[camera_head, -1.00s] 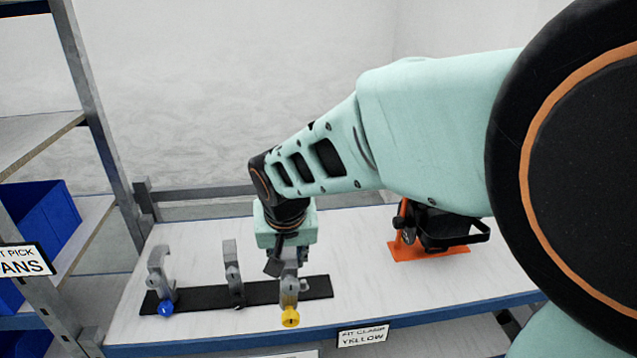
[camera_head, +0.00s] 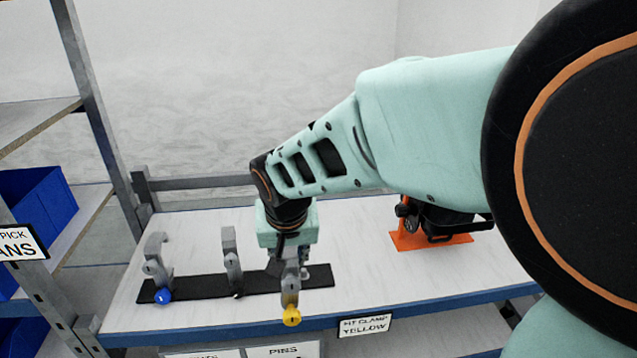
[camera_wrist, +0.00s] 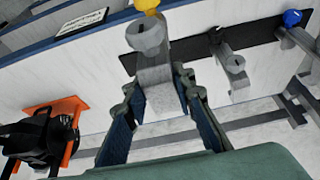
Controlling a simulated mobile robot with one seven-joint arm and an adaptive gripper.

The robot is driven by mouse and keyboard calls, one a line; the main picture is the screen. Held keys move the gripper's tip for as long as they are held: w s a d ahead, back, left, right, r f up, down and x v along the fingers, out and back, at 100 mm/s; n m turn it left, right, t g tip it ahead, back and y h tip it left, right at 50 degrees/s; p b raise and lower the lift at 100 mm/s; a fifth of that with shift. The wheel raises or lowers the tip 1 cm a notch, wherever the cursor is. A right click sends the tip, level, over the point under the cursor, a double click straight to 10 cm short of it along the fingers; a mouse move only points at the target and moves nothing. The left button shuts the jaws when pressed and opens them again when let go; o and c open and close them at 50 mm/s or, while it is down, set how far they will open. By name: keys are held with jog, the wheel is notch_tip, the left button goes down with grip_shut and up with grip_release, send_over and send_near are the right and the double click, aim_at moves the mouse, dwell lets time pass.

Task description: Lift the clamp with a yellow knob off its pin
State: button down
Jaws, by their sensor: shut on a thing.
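The clamp with a yellow knob (camera_head: 290,284) is grey, with its yellow knob (camera_head: 291,316) at the lower end, over the front edge of the table in the head view. My gripper (camera_head: 288,252) is above it and shut on its upper part. In the wrist view the clamp (camera_wrist: 152,62) sits between the two fingers (camera_wrist: 165,100). The black strip (camera_head: 205,287) lies behind it, with a small grey piece showing beside the clamp at its right end. Whether the clamp touches its pin is hidden.
A blue-knobbed clamp (camera_head: 155,266) and another grey clamp (camera_head: 232,262) stand on the strip to the left. A dark lamp in an orange stand (camera_head: 430,241) is at the right. Blue bins (camera_head: 38,208) sit on the left shelf.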

jog(key=shift+f+b, duration=0.85)
jog(key=shift+f, duration=0.25)
